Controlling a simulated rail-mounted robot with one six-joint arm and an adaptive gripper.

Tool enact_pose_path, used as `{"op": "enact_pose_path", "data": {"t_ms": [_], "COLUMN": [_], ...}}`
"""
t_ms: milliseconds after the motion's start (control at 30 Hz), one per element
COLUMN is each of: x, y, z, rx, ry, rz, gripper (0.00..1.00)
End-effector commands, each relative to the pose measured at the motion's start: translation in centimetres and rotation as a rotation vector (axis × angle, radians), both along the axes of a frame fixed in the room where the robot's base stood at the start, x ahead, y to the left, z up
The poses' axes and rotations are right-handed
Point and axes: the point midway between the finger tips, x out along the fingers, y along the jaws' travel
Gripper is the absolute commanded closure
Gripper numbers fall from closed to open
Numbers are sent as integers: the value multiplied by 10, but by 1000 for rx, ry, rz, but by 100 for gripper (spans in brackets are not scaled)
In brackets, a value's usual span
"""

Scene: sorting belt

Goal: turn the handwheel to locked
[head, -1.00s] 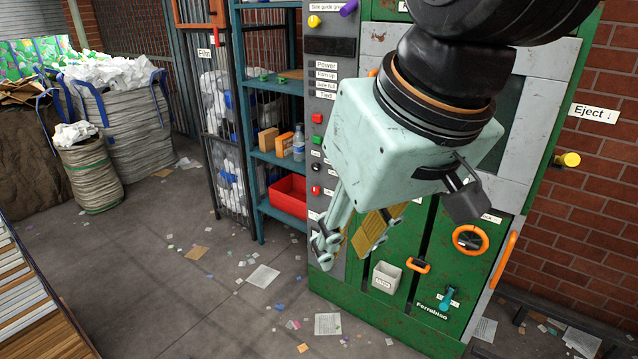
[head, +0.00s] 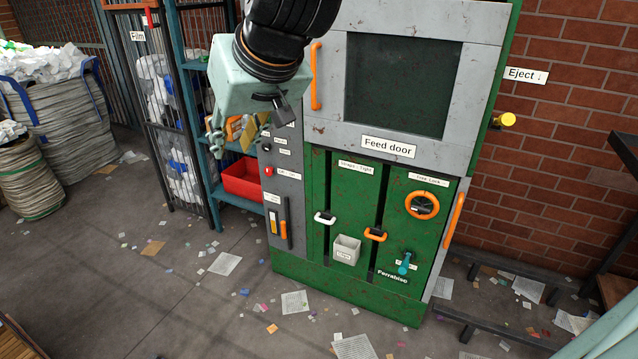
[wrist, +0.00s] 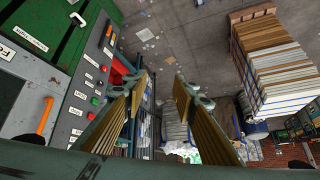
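The handwheel (head: 422,205) is an orange ring on the right part of the green machine front, under a small label whose wording is hard to read. It shows whole in the head view and nothing touches it. The wrist view does not show it. My gripper (head: 236,132) hangs at the upper left of the machine, in front of the grey control panel and shelf, well left of the handwheel and higher in the picture. In the wrist view, my gripper (wrist: 163,82) has its two fingers wide apart with nothing between them.
The feed door (head: 400,90) with its orange handle is above the handwheel. A white handle (head: 325,218), an orange handle (head: 375,234), a small grey bin (head: 346,249) and a teal lever (head: 404,263) are nearby. A red crate (head: 242,180) sits on the shelf.

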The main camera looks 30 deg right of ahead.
Motion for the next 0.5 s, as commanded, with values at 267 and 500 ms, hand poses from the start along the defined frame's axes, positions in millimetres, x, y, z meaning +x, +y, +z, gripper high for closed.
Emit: {"op": "enact_pose_path", "data": {"t_ms": [267,500], "x": [65,116], "y": [-23,-48], "z": [-14,-27], "rx": [-16,-44], "ry": [-59,-111], "rz": [-49,-97], "gripper": [74,74]}}
